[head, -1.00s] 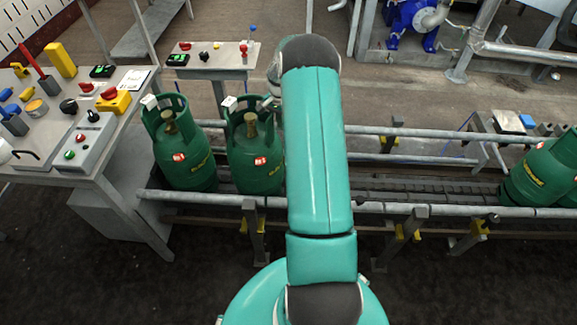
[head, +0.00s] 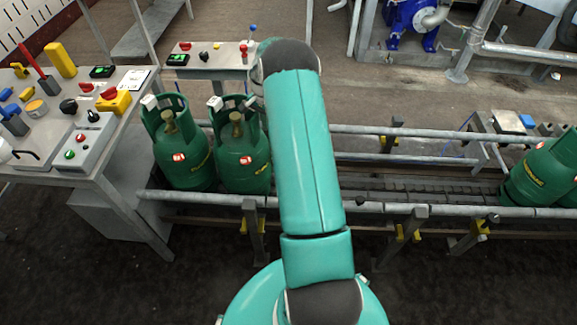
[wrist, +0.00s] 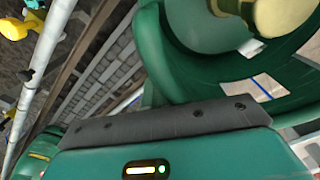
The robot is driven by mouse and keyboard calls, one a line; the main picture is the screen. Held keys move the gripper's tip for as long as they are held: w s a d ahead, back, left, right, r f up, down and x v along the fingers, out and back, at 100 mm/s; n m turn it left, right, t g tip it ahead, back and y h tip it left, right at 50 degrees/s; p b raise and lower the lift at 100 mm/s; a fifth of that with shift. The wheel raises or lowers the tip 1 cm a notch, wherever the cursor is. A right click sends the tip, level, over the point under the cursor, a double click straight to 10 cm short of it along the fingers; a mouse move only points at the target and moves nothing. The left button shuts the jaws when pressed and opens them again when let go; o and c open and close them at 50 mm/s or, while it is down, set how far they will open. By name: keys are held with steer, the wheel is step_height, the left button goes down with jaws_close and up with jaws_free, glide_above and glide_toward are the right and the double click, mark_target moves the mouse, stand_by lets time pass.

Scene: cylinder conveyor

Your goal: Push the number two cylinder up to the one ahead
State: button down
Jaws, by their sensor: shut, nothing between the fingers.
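Two green gas cylinders with brass valves and open collars stand upright on the conveyor at the left in the head view. The number two cylinder (head: 240,158) is right beside the cylinder ahead (head: 182,155); they look to be touching or nearly so. In the wrist view a cylinder collar (wrist: 185,75) with a pale valve fills the upper right, close against my gripper (wrist: 170,124). My gripper is shut and empty, at the right side of the number two cylinder's top. In the head view my arm hides most of it, so exact contact is unclear.
The conveyor rail (head: 440,210) runs left to right, with a clear stretch right of my arm. More green cylinders (head: 545,172) stand at the far right. A control table (head: 130,150) with buttons is at the left, and a small panel table (head: 215,62) stands behind.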

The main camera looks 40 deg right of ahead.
mark_target(258, 125)
steer(key=shift+w+a+f, duration=0.3)
steer(key=shift+w+a, duration=0.2)
steer(key=shift+a, duration=0.3)
steer(key=shift+w+a+f, duration=0.3)
steer(key=shift+w+a, duration=0.2)
steer(key=shift+a, duration=0.25)
steer(key=shift+s+d, duration=0.1)
steer(key=shift+d, duration=0.05)
steer(key=shift+s+d+f, duration=0.1)
steer(key=shift+s+d, duration=0.05)
steer(key=shift+s, duration=0.05)
steer(key=shift+d+r, duration=0.2)
steer(key=shift+r, duration=0.55)
steer(key=shift+d+r, duration=0.2)
steer(key=shift+r, duration=4.85)
steer(key=shift+r, duration=0.1)
